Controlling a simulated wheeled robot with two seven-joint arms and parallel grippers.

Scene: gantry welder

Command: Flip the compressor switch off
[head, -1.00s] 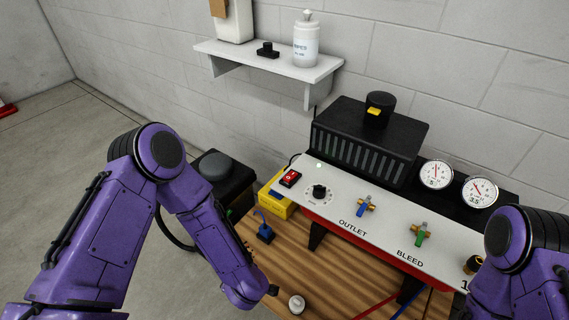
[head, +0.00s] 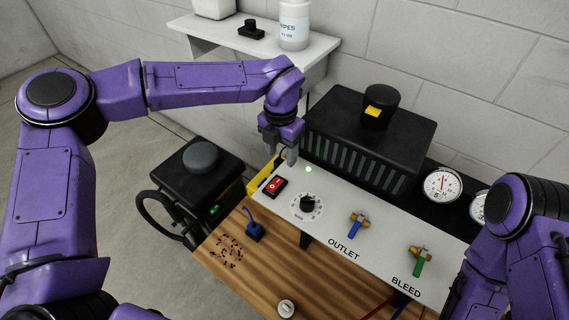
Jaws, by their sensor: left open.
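The compressor switch is a red rocker (head: 273,186) in a black frame at the left end of the white panel (head: 330,213). Which way it is tipped is too small to tell. My left gripper (head: 282,158) is open and empty, pointing down just above and behind the switch at the panel's back left corner. It looks apart from the switch. My right arm shows at the right edge, but its gripper is out of view.
A black dial (head: 307,202), a blue-handled outlet valve (head: 357,224) and a green-handled bleed valve (head: 420,261) sit along the panel. The black ribbed compressor housing (head: 368,138) stands behind. A shelf (head: 255,42) with a wipes tub (head: 294,24) is above left.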

